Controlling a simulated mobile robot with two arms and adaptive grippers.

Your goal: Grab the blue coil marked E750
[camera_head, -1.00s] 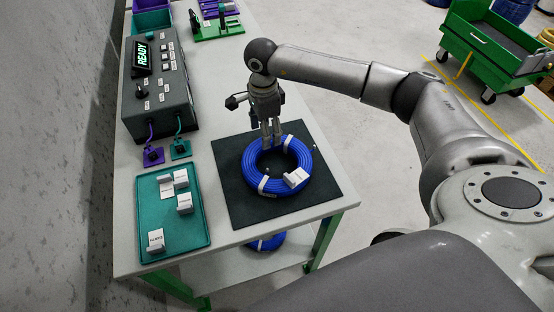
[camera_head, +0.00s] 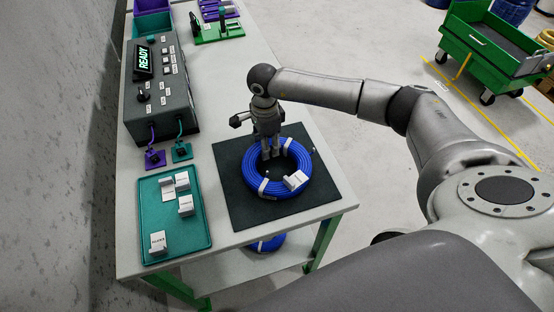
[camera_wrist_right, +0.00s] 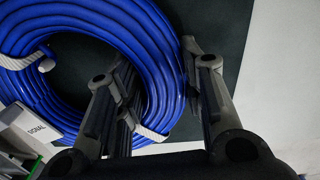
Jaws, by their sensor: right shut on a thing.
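A blue cable coil (camera_head: 296,184) lies flat on a black mat (camera_head: 238,211) on the table. It has white ties and a white tag (camera_head: 296,181); the tag's print is too small to read in the head view. My right gripper (camera_head: 271,156) points down at the coil's far side. In the right wrist view its fingers (camera_wrist_right: 165,105) straddle the band of the coil (camera_wrist_right: 150,40), one inside the ring and one outside, shut on it. In that view the tag (camera_wrist_right: 25,130) seems to read "SIGNAL". My left gripper is not in view.
A teal tray (camera_head: 161,204) with white tags lies left of the mat. A grey control box (camera_head: 158,92) showing READY stands behind it. Another blue coil (camera_head: 266,244) is below the tabletop. A green cart (camera_head: 490,55) stands on the floor at the far right.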

